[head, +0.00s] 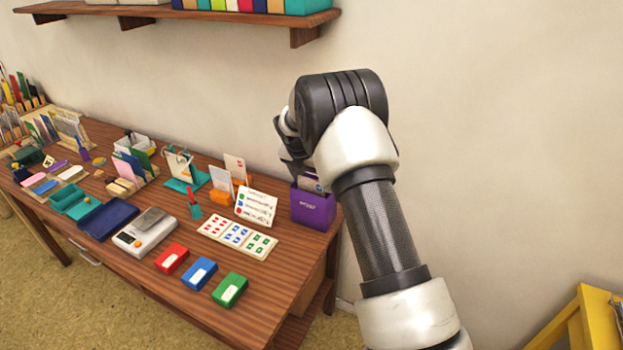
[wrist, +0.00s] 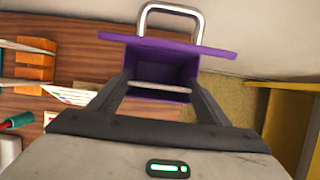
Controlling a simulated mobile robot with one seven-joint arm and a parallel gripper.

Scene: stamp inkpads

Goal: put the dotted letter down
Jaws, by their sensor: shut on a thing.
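My gripper (head: 296,168) is above the purple box (head: 313,210) at the right end of the table, partly hidden behind my arm. In the wrist view the two dark fingers (wrist: 162,88) point down into the purple box (wrist: 215,52). A thin pale edge (wrist: 160,85) spans between them, so they are shut on a flat letter seen edge-on. Its face is hidden, so I cannot see any dots. In the head view, pale and coloured card edges (head: 311,184) show at the box's mouth; I cannot tell which is the held letter.
A sign card (head: 256,207) and an orange holder with cards (head: 221,196) stand left of the box. A card with stamped marks (head: 238,236) and red (head: 172,258), blue (head: 199,273) and green (head: 230,290) pads lie in front. A yellow stand (head: 598,318) is at the right.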

